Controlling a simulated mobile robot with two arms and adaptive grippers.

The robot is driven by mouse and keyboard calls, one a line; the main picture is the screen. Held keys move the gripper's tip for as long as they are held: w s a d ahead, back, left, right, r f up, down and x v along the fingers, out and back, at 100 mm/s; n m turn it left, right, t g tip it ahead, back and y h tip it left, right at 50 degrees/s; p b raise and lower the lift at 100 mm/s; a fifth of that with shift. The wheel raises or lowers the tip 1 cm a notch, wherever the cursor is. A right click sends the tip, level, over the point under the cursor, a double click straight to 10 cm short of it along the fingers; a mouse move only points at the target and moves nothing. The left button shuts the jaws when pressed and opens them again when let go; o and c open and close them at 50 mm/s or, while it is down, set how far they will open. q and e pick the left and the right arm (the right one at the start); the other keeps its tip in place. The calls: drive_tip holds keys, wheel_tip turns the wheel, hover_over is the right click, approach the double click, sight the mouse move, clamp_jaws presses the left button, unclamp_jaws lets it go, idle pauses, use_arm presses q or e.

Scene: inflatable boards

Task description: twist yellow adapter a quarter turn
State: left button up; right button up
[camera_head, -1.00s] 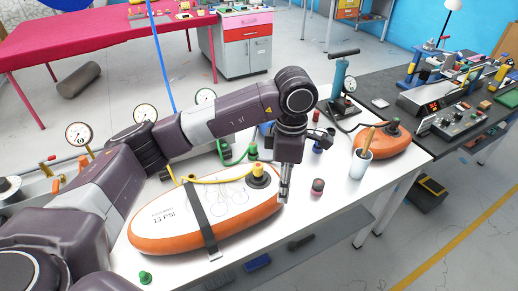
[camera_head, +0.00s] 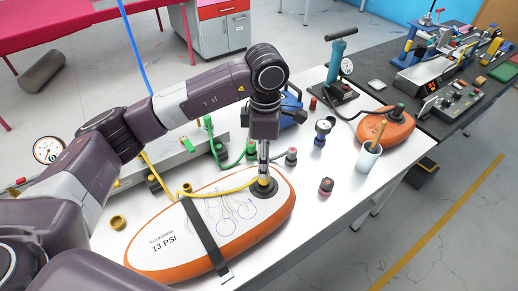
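A large white and orange inflatable board (camera_head: 175,250) marked 13 PSI lies on the white table, with a dark strap (camera_head: 205,240) across it. A round black valve (camera_head: 264,190) sits near its far right end. The yellow adapter (camera_head: 264,180) on this valve is mostly hidden by my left gripper (camera_head: 264,170). The gripper points straight down with its fingertips at the adapter. Whether the fingers are closed on it is too small to tell. A yellow hose (camera_head: 225,187) runs to the valve area. My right gripper is not in view.
A loose yellow ring (camera_head: 118,222) lies left of the board. A cup (camera_head: 368,158), a smaller orange board (camera_head: 388,128) and a pump (camera_head: 335,65) stand farther right. The table front right is clear.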

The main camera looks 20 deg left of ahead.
use_arm(q)
drive_tip(key=f, duration=0.1)
drive_tip(key=f+p, duration=0.1)
drive_tip(key=s+d+f, duration=0.1)
drive_tip(key=shift+f, duration=0.25)
drive_tip(key=shift+w+a+f+p, duration=0.1)
drive_tip(key=shift+w+f+p, duration=0.1)
drive_tip(key=shift+f, duration=0.3)
drive_tip(key=shift+w+a+f+p, duration=0.1)
drive_tip(key=shift+f+p, duration=0.1)
drive_tip(key=shift+f, duration=0.65)
drive_tip(key=c, duration=1.1)
drive_tip(key=o, duration=0.4)
drive_tip(key=c, duration=0.5)
drive_tip(key=shift+f+m+b, duration=0.15)
drive_tip(key=shift+m+b, duration=1.3)
drive_tip(key=shift+m, duration=0.05)
drive_tip(key=shift+m+b, duration=0.75)
drive_tip(key=shift+m, duration=0.25)
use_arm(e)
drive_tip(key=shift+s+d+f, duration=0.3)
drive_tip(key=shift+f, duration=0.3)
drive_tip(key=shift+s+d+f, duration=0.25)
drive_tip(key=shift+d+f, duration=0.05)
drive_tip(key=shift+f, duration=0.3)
